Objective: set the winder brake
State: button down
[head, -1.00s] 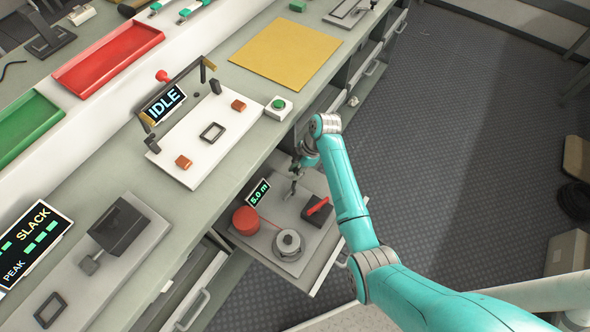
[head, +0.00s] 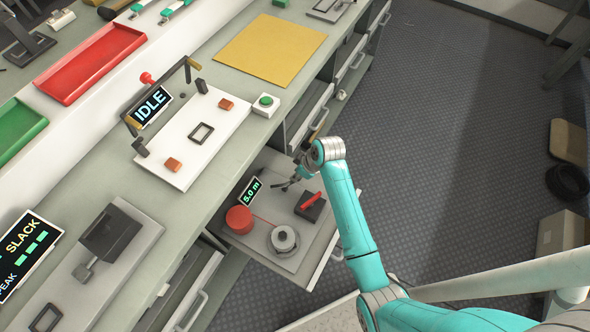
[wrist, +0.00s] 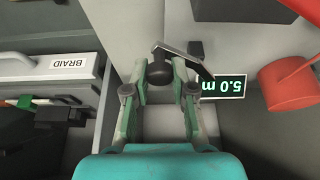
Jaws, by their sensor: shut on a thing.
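The winder sits on a grey plate in the open drawer (head: 325,243), with a red spool (head: 239,219), a grey reel (head: 284,239) and a display (head: 250,190) reading 5.0 m. A dark lever (head: 288,184) stands behind the reel, by the display; I take it for the brake. A dark block with a red handle (head: 310,200) is to its right. My gripper (head: 299,177) is down at the dark lever. In the wrist view, my gripper (wrist: 161,85) has its fingers on either side of the lever's round dark knob (wrist: 159,72). The exact contact is hard to see.
The bench edge and a white fixture plate (head: 200,160) with an IDLE display (head: 152,108) lie left of my arm. A green button box (head: 265,105) and yellow mat (head: 270,48) are on the bench. A drawer labelled BRAID (wrist: 69,65) shows in the wrist view.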

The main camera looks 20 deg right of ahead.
jog(key=s+m+h, duration=0.1)
jog(key=m, duration=0.1)
jog(key=s+m+t+h, duration=0.1)
jog(key=m, duration=0.2)
jog(key=shift+s+a, duration=0.15)
jog(key=shift+s, duration=0.05)
jog(key=shift+m, duration=0.3)
jog(key=c, duration=0.9)
grip_release()
jog(key=shift+c, duration=0.2)
jog(key=shift+s+r, duration=0.1)
jog(key=v, duration=1.1)
jog(key=shift+r, duration=0.4)
jog(key=shift+s+f, duration=0.1)
jog(key=shift+s, duration=0.05)
